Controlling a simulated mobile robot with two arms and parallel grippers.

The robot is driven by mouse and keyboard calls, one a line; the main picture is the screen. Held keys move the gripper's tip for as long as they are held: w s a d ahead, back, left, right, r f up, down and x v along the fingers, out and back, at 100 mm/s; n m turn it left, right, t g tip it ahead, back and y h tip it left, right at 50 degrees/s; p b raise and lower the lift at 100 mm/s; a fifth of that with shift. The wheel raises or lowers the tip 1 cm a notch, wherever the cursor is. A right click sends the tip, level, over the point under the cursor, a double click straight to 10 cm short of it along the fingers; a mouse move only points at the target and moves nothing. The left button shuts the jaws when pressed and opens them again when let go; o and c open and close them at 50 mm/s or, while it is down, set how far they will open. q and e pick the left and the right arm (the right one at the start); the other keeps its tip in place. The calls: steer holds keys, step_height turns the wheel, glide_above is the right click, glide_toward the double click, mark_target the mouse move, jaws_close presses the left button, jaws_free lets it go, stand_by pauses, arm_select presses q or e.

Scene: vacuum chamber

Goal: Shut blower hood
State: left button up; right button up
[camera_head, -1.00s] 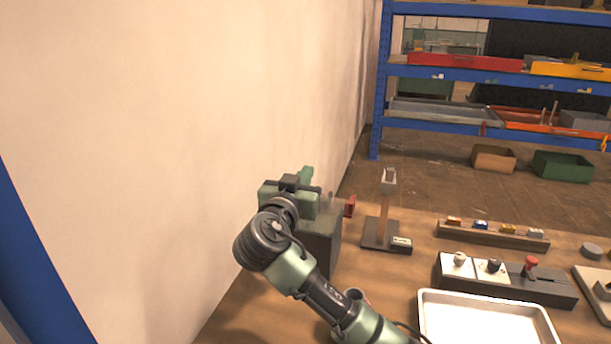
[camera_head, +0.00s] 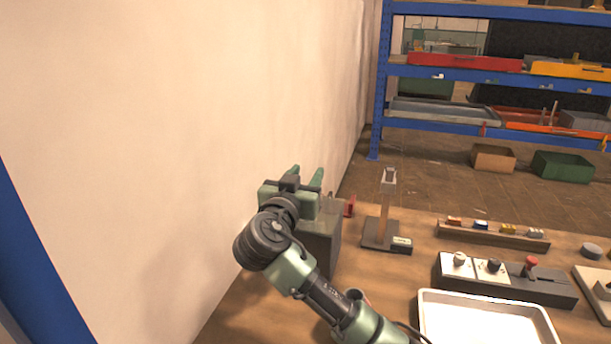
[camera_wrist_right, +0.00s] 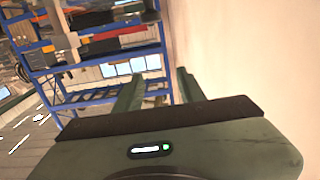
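My right gripper (camera_head: 307,171) is above and behind a dark grey box (camera_head: 325,243) at the left end of the bench, close to the wall. Its two fingers are spread apart with nothing between them; they also show apart in the right wrist view (camera_wrist_right: 160,76). The grey box is probably the blower, but my right arm covers much of it. A small red part (camera_head: 350,206) shows at its right side. I cannot make out the hood or its angle. My left gripper is not in view.
A stand with an upright post (camera_head: 386,205) is right of the box. A control panel with knobs (camera_head: 505,278), a rack of small coloured pieces (camera_head: 492,234) and a white tray (camera_head: 485,320) are farther right. The wall (camera_head: 200,130) is close on the left.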

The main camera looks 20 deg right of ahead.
stand_by(0.3)
steer(key=b+v, duration=0.1)
steer(key=v, duration=0.6)
steer(key=shift+s+a+b, duration=0.25)
steer(key=shift+s+b, duration=0.05)
steer(key=shift+s, duration=0.05)
